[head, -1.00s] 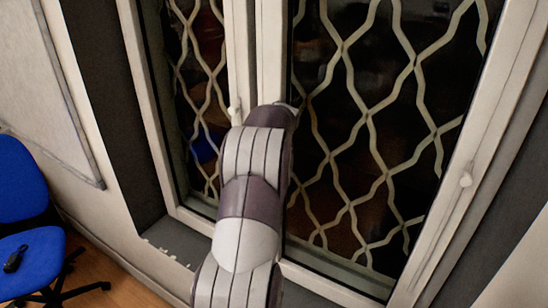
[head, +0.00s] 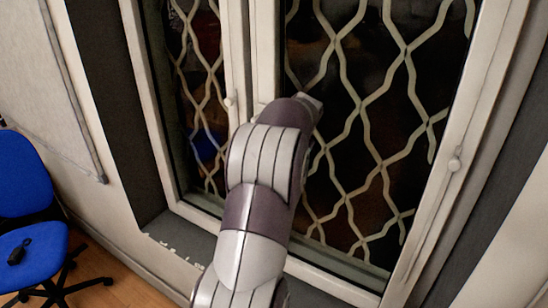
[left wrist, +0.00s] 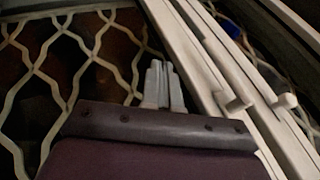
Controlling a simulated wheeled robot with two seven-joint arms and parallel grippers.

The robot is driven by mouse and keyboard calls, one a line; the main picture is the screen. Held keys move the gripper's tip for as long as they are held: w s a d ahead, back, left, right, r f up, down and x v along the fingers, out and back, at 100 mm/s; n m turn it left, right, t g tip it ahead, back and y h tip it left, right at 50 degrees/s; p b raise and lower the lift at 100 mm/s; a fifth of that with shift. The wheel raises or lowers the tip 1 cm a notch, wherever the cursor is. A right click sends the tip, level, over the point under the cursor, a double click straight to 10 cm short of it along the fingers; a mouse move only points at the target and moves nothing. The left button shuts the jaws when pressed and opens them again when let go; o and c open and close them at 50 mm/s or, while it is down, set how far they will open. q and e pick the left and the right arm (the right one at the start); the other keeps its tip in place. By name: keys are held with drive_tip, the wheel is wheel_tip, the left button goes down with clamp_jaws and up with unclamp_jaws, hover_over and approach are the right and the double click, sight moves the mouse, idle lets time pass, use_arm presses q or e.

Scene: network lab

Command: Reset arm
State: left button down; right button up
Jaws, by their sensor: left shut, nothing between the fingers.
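One of my arms (head: 255,205) rises from the bottom middle of the head view, in front of a latticed window. Its far end reaches over the right pane, and the gripper fingers cannot be made out there. In the left wrist view my left gripper (left wrist: 163,82) shows beyond the dark wrist edge. Its two pale fingers are together, with nothing between them. It points toward the window lattice (left wrist: 62,45), beside the white window frame (left wrist: 190,50). My right gripper is in neither view.
The window frame (head: 265,50) has a small handle (head: 231,100) in the middle and another (head: 455,165) at right. A grey sill (head: 180,238) runs below. A blue office chair (head: 25,185) with a dark object (head: 18,252) on its seat stands at left on wood floor.

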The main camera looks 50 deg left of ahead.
use_arm(q)
drive_tip(key=s+d+f+h+b, duration=0.1)
drive_tip(key=s+d+f+h, duration=0.15)
drive_tip(key=d+f, duration=0.45)
drive_tip(key=s+d+f+h+b, duration=0.1)
drive_tip(key=s+d+f, duration=0.25)
drive_tip(key=d, duration=0.55)
drive_tip(key=s+d+f+g+h, duration=0.1)
drive_tip(key=s+d+f, duration=0.3)
drive_tip(key=s+d, duration=0.2)
drive_tip(key=s+d+f+m+g+h+b, duration=0.1)
drive_tip(key=s+d+f, duration=0.3)
drive_tip(key=d, duration=0.5)
drive_tip(key=s, duration=0.2)
drive_tip(key=shift+s+m, duration=0.3)
drive_tip(key=shift+s, duration=0.05)
use_arm(e)
drive_tip(key=f, duration=0.2)
drive_tip(key=a+f, duration=0.1)
drive_tip(key=f, duration=0.1)
drive_tip(key=shift+w+f, duration=0.1)
drive_tip(key=shift+f, duration=0.05)
